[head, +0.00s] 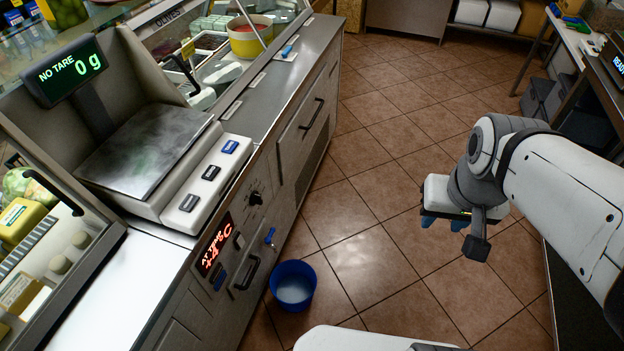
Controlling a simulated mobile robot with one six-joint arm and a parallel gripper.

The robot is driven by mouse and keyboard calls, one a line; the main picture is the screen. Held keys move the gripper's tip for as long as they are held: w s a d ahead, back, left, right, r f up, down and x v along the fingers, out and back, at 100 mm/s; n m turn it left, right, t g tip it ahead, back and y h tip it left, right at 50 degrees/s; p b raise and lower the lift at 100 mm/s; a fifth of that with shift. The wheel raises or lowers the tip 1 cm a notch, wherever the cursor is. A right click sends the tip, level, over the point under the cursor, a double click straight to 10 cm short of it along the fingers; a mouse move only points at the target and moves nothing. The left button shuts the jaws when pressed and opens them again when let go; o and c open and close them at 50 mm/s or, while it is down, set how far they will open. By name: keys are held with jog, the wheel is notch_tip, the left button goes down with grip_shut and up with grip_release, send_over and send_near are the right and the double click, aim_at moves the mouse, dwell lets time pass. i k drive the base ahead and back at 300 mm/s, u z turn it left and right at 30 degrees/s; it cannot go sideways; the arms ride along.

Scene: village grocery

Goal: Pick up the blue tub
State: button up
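The blue tub (293,285) stands upright on the tiled floor, close to the front of the counter at the lower middle of the head view.
The counter (280,130) with a scale (150,140) reading "0 g" runs along the left. A blue tap-like handle (269,236) sticks out from its front just above the tub. The tiled floor (390,130) is clear in the middle. A dark table (590,100) stands at right.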

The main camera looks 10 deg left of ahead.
aim_at(294, 282)
jog(key=z, duration=0.05)
jog(key=k, duration=1.2)
jog(key=u, duration=0.7)
jog(key=i, duration=1)
jog(key=u, duration=0.1)
jog(key=k, duration=0.65)
jog(key=z, duration=0.45)
jog(key=i, duration=1.2)
jog(key=u, duration=0.05)
